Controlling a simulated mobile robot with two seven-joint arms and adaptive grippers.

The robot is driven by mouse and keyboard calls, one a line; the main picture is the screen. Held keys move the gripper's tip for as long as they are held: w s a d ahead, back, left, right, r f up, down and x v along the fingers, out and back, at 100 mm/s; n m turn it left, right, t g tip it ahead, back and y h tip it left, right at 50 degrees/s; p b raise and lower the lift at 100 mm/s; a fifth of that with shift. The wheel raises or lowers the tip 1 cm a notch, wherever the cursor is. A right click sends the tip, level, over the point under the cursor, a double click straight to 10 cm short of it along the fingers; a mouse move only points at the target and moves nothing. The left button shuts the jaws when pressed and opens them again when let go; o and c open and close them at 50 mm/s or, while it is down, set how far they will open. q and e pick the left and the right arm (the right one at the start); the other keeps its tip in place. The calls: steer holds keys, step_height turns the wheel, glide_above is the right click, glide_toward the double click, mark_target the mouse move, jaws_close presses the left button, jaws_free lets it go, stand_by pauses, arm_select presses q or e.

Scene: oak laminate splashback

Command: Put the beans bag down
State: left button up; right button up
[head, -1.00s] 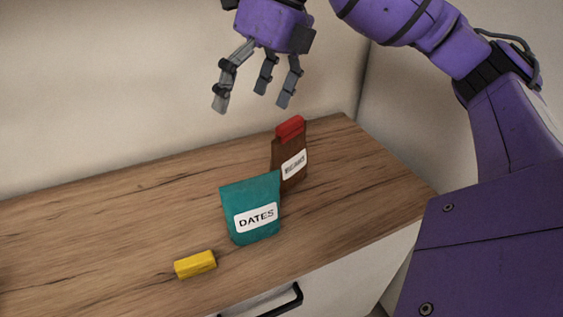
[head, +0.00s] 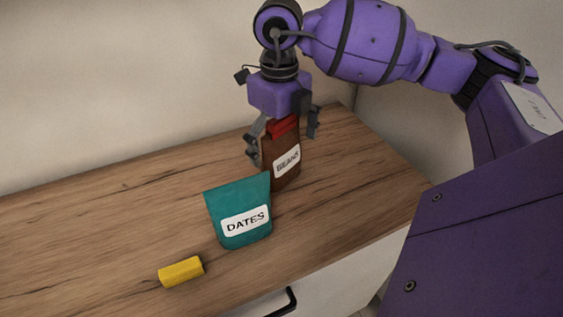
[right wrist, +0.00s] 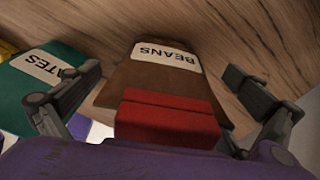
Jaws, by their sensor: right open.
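The beans bag (head: 282,168) is a brown bag with a white BEANS label and a red clip (head: 283,127) on its top. It stands upright on the wooden counter, behind and right of the teal dates bag. My right gripper (head: 284,145) is above and around its top, with open fingers on either side. In the right wrist view the beans bag (right wrist: 170,85) lies between the spread fingers, with gaps on both sides, and its red clip (right wrist: 166,115) is close to the palm. My left gripper does not show.
The teal dates bag (head: 238,205) stands close in front of the beans bag. A yellow block (head: 181,271) lies near the counter's front edge. The left part of the wooden counter (head: 90,225) is clear. A wall runs behind, and a drawer handle (head: 284,303) is below the front edge.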

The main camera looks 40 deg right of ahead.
step_height(320, 180, down, 2)
steer(key=shift+f, duration=0.1)
steer(key=c, duration=1.7)
